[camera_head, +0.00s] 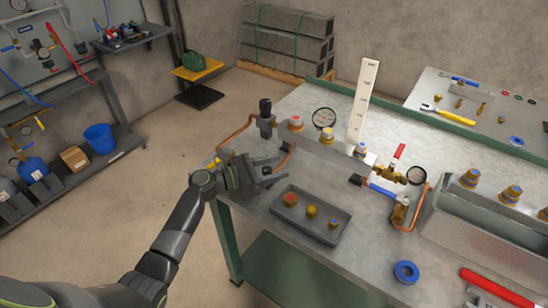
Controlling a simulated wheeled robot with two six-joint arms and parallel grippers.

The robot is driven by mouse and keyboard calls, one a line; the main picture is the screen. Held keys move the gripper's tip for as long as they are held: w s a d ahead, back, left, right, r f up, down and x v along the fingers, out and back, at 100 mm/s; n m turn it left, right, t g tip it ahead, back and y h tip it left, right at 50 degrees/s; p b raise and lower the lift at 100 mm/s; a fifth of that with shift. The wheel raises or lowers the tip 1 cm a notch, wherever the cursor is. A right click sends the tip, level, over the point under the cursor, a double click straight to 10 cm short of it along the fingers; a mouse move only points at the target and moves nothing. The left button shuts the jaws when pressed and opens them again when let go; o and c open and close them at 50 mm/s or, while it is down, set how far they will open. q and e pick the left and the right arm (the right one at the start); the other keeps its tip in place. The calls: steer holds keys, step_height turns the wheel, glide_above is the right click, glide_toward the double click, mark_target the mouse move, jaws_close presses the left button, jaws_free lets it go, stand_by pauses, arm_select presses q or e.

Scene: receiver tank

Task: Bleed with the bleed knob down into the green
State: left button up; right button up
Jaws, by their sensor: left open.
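My left gripper (277,169) is open and empty over the left edge of the grey workbench (310,102), left of the tray. A black-topped regulator (265,110) stands behind it with a copper pipe. Brass fittings with red (295,123), yellow (327,135) and blue (361,149) tops stand in a row on a grey block. I cannot tell which part is the bleed knob. One round gauge (323,117) is behind the row; another gauge (417,176) is beside a brass valve (391,174) with a red lever. The gauge needles and any green band are too small to read.
A dark tray (297,228) holds three small caps in front of the gripper. A metal bin (470,238) with brass fittings is at the right. A blue tape roll (406,271) and a red wrench (497,288) lie near the front. A white scale strip (363,98) stands upright.

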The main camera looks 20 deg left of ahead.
arm_select(q)
step_height(320, 180, up, 9)
steer(key=shift+r+p, duration=0.15)
steer(key=shift+p, duration=0.2)
stand_by(0.4)
